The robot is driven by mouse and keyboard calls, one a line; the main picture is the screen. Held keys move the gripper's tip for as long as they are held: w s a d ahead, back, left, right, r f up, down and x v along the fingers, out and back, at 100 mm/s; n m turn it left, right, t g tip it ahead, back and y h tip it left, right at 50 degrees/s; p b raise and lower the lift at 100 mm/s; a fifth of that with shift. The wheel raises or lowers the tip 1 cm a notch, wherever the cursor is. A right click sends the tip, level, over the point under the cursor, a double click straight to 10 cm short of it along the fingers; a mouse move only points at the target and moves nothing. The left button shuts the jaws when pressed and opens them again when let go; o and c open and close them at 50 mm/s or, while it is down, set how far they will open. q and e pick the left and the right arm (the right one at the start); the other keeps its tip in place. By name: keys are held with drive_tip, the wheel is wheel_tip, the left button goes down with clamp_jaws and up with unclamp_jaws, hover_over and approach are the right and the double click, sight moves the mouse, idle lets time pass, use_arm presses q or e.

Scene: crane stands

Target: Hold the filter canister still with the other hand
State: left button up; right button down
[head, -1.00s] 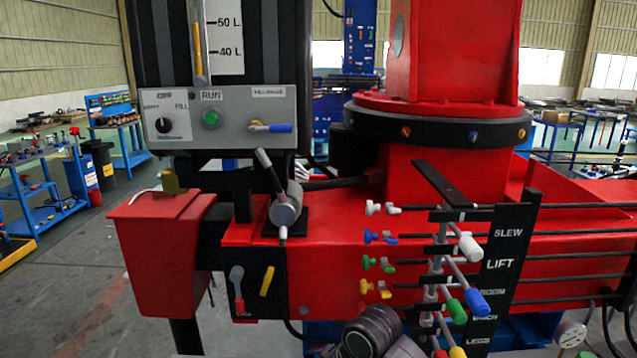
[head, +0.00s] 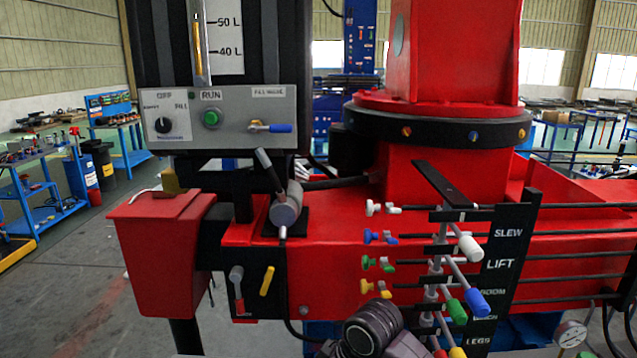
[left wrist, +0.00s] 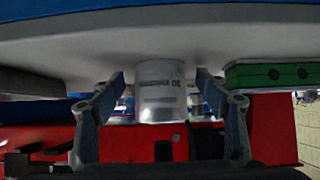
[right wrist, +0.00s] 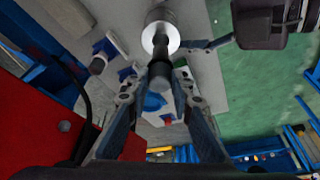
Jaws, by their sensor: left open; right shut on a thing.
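The filter canister (left wrist: 160,92) is a silver-white cylinder with dark printing, hanging under a pale surface in the left wrist view. My left gripper (left wrist: 162,82) is open, with one finger on each side of it and seemingly a gap at both. In the right wrist view the canister's bright round end (right wrist: 160,38) shows above a black cylindrical handle (right wrist: 158,72). My right gripper (right wrist: 160,84) is shut on this handle. My left gripper's fingers (right wrist: 196,46) also show there, right beside the canister. The head view shows neither gripper's fingers nor the canister.
A green block (left wrist: 275,75) sits close to the right of my left gripper. In the head view, a red crane base (head: 340,260) fills the middle, with coloured control levers (head: 465,300) at the right. A grey control panel (head: 225,115) is above left.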

use_arm(q)
drive_tip(key=v, duration=0.8)
drive_tip(key=shift+d, duration=0.15)
